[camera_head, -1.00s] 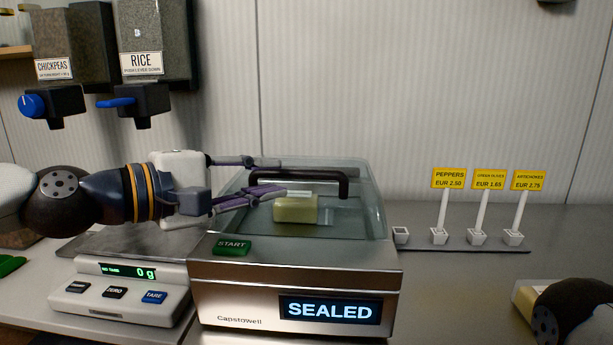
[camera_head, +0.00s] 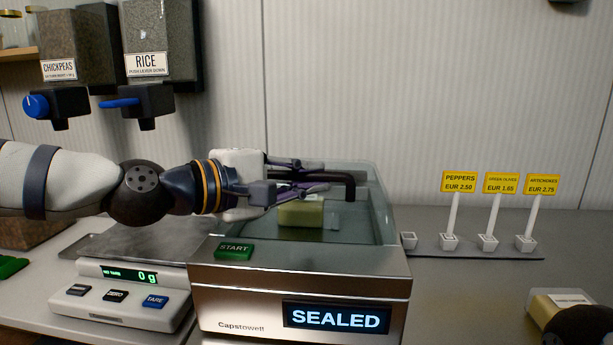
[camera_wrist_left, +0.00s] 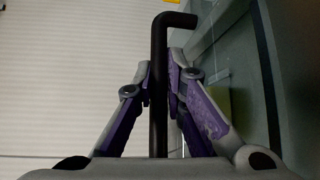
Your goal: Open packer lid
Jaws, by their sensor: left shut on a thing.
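The packer (camera_head: 300,270) is a steel machine with a clear lid (camera_head: 372,215) that looks down, and its display (camera_head: 336,317) reads SEALED. A dark bar handle (camera_head: 346,178) runs across the lid; it also shows in the left wrist view (camera_wrist_left: 159,95). My left gripper (camera_head: 318,174) reaches in from the left and is shut on the handle, with a finger on each side of it in the wrist view (camera_wrist_left: 165,90). A pale yellow-green block (camera_head: 301,213) shows through the lid. A green START button (camera_head: 234,250) is on the front left. My right gripper is not seen.
A scale (camera_head: 135,290) reading 0 g stands left of the packer. CHICKPEAS and RICE dispensers (camera_head: 150,65) hang above the left arm. Price signs (camera_head: 486,184) stand on a strip at the right. A pale block (camera_head: 562,306) lies at the lower right beside a dark arm part.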

